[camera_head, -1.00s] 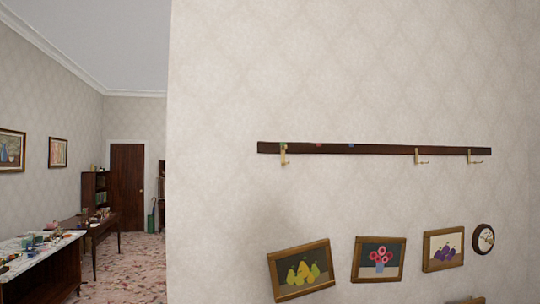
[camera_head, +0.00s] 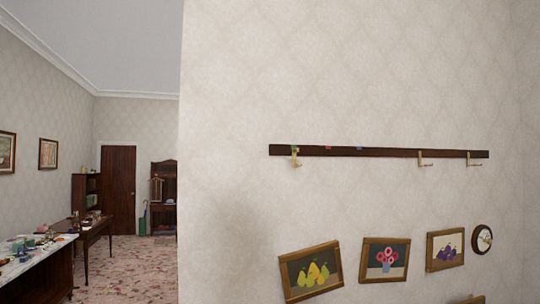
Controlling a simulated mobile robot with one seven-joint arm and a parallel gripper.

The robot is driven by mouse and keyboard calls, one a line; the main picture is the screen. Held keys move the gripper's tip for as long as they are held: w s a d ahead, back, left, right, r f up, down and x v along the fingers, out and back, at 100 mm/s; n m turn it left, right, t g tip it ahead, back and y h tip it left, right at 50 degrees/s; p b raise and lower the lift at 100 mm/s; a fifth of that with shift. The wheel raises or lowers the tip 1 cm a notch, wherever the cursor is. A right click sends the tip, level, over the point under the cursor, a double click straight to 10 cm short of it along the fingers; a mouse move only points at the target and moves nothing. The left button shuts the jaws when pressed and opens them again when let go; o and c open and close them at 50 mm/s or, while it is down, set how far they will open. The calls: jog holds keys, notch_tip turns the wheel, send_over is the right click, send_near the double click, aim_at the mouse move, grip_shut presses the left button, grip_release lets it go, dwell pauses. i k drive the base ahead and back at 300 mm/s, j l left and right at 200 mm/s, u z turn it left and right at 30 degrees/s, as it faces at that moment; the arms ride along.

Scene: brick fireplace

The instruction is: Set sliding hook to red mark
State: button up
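A dark wooden rail (camera_head: 390,152) runs across the wall on the right. Three brass hooks hang on it: a left hook (camera_head: 295,157), a middle hook (camera_head: 424,159) and a right hook (camera_head: 472,159). A small red mark (camera_head: 328,148) is on the rail a little right of the left hook. A blue mark (camera_head: 360,149) lies further right, between the red mark and the middle hook. A greenish mark shows at the top of the left hook. No hook is at the red mark. My gripper is not in view.
Framed pictures of pears (camera_head: 311,270), flowers (camera_head: 386,259) and plums (camera_head: 444,249) hang below the rail, with a round clock-like dial (camera_head: 482,239) at right. Past the wall's left edge are a cluttered white-topped table (camera_head: 35,255), a desk (camera_head: 97,235) and a door (camera_head: 117,188).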

aim_at(295, 164)
jog(key=i+l+u, duration=0.1)
jog(key=l, duration=0.25)
jog(key=i+l+u, duration=0.15)
jog(key=l, duration=0.25)
jog(key=i+l+u, duration=0.1)
jog(key=i+l, duration=0.15)
jog(key=l, duration=0.15)
jog(key=i+l+u, duration=0.1)
jog(key=l, duration=0.3)
